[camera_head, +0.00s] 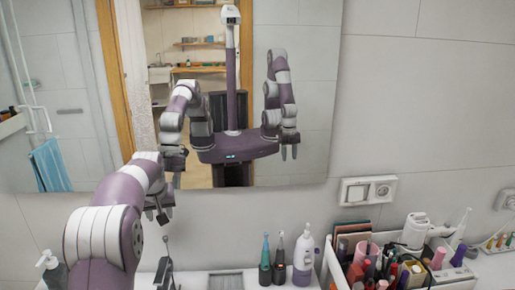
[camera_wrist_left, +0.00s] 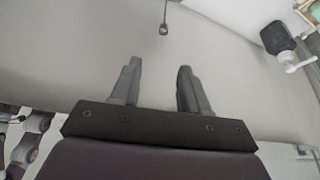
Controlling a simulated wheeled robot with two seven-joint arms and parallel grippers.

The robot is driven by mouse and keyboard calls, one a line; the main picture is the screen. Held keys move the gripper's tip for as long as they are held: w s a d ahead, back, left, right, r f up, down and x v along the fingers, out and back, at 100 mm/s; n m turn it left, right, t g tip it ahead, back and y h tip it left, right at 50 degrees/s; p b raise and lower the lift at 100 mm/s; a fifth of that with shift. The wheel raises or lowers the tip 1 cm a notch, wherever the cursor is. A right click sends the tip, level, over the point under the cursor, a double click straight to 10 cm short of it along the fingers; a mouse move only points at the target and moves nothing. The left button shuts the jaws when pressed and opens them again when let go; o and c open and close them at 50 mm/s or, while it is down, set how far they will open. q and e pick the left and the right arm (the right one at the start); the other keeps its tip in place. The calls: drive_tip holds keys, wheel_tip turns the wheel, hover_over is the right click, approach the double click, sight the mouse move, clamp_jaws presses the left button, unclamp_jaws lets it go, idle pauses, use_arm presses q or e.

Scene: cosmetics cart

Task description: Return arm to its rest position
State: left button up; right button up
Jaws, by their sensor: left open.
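My left arm (camera_head: 105,235) comes in from the left of the head view, bent upward in front of the mirror, with its wrist turned down. My left gripper (camera_head: 160,214) hangs above the counter, small and partly hidden there. In the left wrist view its two grey fingers (camera_wrist_left: 159,80) stand apart with nothing between them. My right arm is not directly in view; only its reflection shows in the mirror (camera_head: 305,100), raised and bent with the gripper pointing down.
Below the left gripper stands a thin dark stand (camera_head: 165,268). A soap dispenser (camera_head: 52,268) is left of my arm. The air above the counter's middle is clear.

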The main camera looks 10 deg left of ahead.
use_arm(q)
drive_tip(key=s+d+f+m+g+h, duration=0.1)
drive_tip(key=s+d+f+m+g, duration=0.1)
drive_tip(key=s+d+f, duration=0.9)
drive_tip(key=s+d+f+m+b, duration=0.1)
drive_tip(key=s+d, duration=0.3)
drive_tip(key=s, duration=0.6)
drive_tip(key=s+d+m+g+h+b, duration=0.1)
drive_tip(key=s+d, duration=0.3)
drive_tip(key=s, duration=0.6)
drive_tip(key=shift+f+m, duration=0.4)
drive_tip(key=shift+m, duration=0.3)
drive_tip(key=shift+s, duration=0.1)
